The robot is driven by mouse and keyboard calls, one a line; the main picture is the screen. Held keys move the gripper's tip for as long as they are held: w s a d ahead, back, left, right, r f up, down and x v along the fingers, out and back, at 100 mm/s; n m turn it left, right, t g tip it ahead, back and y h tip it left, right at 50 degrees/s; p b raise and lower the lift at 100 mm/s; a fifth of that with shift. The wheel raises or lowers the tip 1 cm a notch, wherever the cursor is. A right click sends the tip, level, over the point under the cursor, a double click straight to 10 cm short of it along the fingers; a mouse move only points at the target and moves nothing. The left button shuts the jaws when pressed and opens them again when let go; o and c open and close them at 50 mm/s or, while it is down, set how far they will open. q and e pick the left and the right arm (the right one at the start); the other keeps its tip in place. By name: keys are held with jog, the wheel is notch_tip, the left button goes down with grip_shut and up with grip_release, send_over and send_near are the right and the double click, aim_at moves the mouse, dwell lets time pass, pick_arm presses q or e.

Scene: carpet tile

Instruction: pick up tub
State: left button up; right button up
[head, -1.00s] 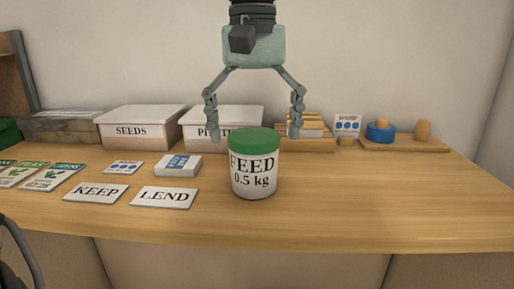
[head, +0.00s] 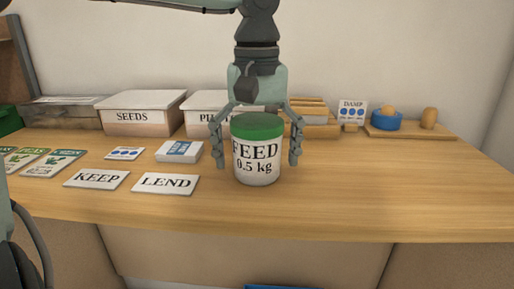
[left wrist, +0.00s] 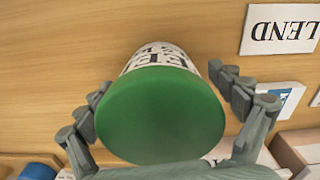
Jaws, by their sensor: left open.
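The tub (head: 256,165) is white with a green lid and reads "FEED 0.5 kg". It stands upright on the wooden table, right of the "LEND" card. My left gripper (head: 257,158) points down over it, open, with one finger on each side of the tub. In the left wrist view, the green lid of the tub (left wrist: 160,115) fills the space between the spread fingers of the left gripper (left wrist: 165,100). I cannot tell whether either finger touches the tub. My right gripper is not in view.
"KEEP" (head: 97,179) and "LEND" (head: 165,184) cards and a small white box (head: 179,151) lie to the left. The table's right front is clear.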

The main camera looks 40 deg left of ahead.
pick_arm(q)
jog(key=c, duration=1.6)
jog(key=shift+r, duration=0.1)
jog(key=shift+c, duration=0.6)
